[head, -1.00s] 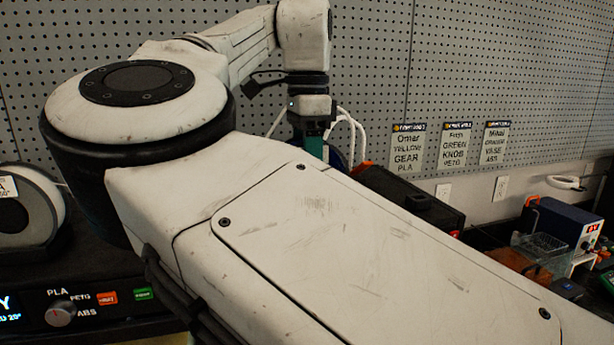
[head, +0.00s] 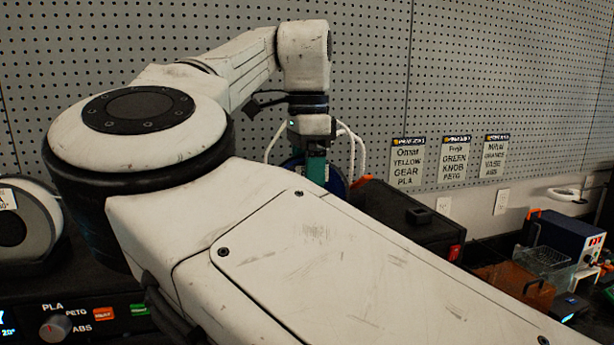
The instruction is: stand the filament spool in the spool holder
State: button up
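My gripper (head: 316,168) points down in front of the pegboard, with teal fingers partly hidden behind my own arm. A blue round edge, which looks like a filament spool (head: 337,184), shows beside and behind the fingers. Its lower part is hidden by my arm. I cannot tell whether the fingers are closed on it. I cannot make out the spool holder; my arm covers much of the bench.
A black box (head: 412,217) with a red switch stands right of the gripper. A blue bench unit (head: 562,236) and a clear orange bin (head: 512,285) are farther right. A dryer with a dial (head: 55,327) is at lower left. White cables (head: 352,150) loop behind the gripper.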

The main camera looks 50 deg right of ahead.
jog(key=shift+r, duration=0.1)
notch_tip(320, 180, up, 12)
jog(key=shift+r+p, duration=0.1)
jog(key=shift+p, duration=1.05)
